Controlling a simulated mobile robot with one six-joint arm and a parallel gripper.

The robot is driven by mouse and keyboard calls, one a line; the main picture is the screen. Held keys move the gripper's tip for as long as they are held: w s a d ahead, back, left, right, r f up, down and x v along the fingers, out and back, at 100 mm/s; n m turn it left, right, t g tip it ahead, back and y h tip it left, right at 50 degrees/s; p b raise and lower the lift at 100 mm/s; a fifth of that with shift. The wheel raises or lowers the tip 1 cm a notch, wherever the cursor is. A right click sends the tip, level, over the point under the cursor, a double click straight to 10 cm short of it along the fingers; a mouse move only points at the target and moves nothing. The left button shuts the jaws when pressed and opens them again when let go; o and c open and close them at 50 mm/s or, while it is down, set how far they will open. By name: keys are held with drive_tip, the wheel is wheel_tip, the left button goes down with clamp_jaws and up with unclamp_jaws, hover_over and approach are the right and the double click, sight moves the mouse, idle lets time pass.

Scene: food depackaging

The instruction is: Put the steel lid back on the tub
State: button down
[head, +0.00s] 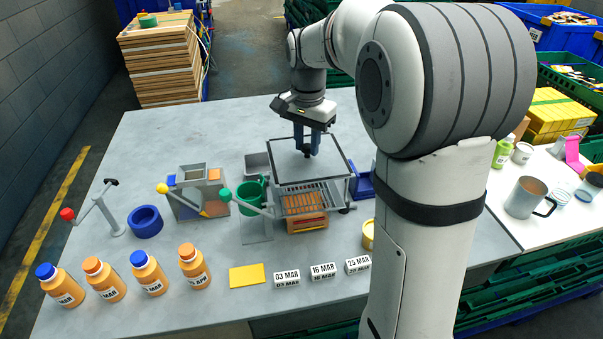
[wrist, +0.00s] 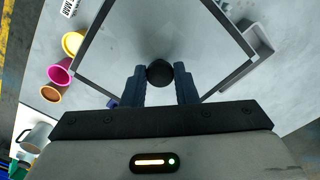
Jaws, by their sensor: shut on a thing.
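The steel lid (head: 326,168) is a flat square grey plate with a dark rim and a black knob. My gripper (head: 307,150) is shut on that knob from above. In the wrist view the lid (wrist: 205,38) spreads beneath the fingers (wrist: 160,84), with the knob between their tips. In the head view the lid lies over a grey ribbed metal unit (head: 325,192) with an orange-brown block at its front. I cannot tell whether the lid touches what is under it. I cannot pick out the tub surely; the lid hides much of what lies below.
A small grey open bin (head: 257,163) stands left of the lid. A green cup (head: 250,194), a lever device (head: 196,190) and a blue ring (head: 145,221) stand further left. Several bottles and date blocks (head: 323,270) line the front. A blue tray (head: 363,184) is at right.

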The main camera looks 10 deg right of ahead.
wheel_tip(320, 180, down, 9)
drive_tip(key=shift+s+d+f+p, duration=0.1)
drive_tip(key=shift+f+p, duration=0.05)
drive_tip(key=shift+p, duration=0.45)
drive_tip(key=shift+f, duration=0.15)
drive_tip(key=c, duration=1.1)
unclamp_jaws()
drive_tip(key=shift+c, duration=0.2)
